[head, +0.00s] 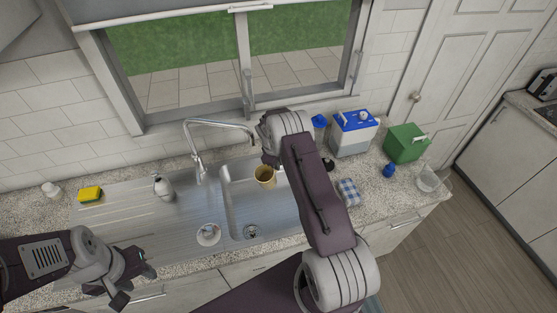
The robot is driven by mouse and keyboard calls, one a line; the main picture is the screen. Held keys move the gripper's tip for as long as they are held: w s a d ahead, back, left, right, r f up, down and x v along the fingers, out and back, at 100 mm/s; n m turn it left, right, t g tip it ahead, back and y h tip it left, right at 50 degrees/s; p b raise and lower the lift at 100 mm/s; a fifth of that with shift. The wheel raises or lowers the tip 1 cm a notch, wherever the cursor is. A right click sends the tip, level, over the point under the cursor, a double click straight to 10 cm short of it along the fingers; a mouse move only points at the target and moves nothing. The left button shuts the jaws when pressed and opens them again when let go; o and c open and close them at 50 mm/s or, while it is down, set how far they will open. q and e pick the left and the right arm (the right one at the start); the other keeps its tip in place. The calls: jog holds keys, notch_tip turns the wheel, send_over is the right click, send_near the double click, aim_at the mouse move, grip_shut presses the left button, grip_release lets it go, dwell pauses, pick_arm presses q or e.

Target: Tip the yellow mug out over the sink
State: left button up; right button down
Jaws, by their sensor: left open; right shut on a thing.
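The yellow mug (264,181) is in the upper part of the steel sink (230,205) in the head view, above the basin. My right gripper (268,161) is shut on it from behind; my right arm partly hides the fingers. The mug's open top shows; I cannot tell its exact tilt or what is in it. My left gripper (135,284) is open and empty, low at the left, in front of the counter edge.
A tap (197,150) arches over the sink. A soap bottle (163,187), a yellow sponge (90,194) and a white round item (208,234) are left. A blue-lidded box (352,135), green box (405,143), checked cloth (348,192) and glass (428,178) stand right.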

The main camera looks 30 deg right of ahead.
aim_at(264, 184)
jog(key=shift+s+a+f+t+h+b, duration=0.1)
jog(key=shift+s+a+t+h+b, duration=0.5)
jog(key=shift+b, duration=4.3)
jog(key=shift+w+a+f+t+h+b, duration=0.2)
jog(key=shift+t+h+b, duration=0.85)
jog(key=shift+b, duration=3.9)
jog(key=shift+s+a+t+h+b, duration=0.4)
jog(key=shift+h+b, duration=0.95)
jog(key=shift+b, duration=3.55)
jog(key=s+a+t+h+b, duration=0.1)
jog(key=h+b, duration=0.2)
jog(key=b, duration=0.6)
jog(key=s+a+t+h+b, duration=0.1)
jog(key=a+t+h+b, duration=0.1)
jog(key=b, duration=0.8)
jog(key=s+a+t+h+b, duration=0.1)
jog(key=a+t+h+b, duration=0.1)
jog(key=b, duration=0.8)
jog(key=shift+a+h, duration=0.15)
jog(key=shift+h, duration=0.75)
jog(key=shift+s+a+r+t+h+b, duration=0.2)
jog(key=shift+t+h+b, duration=0.1)
jog(key=shift+b, duration=0.2)
jog(key=shift+r, duration=0.1)
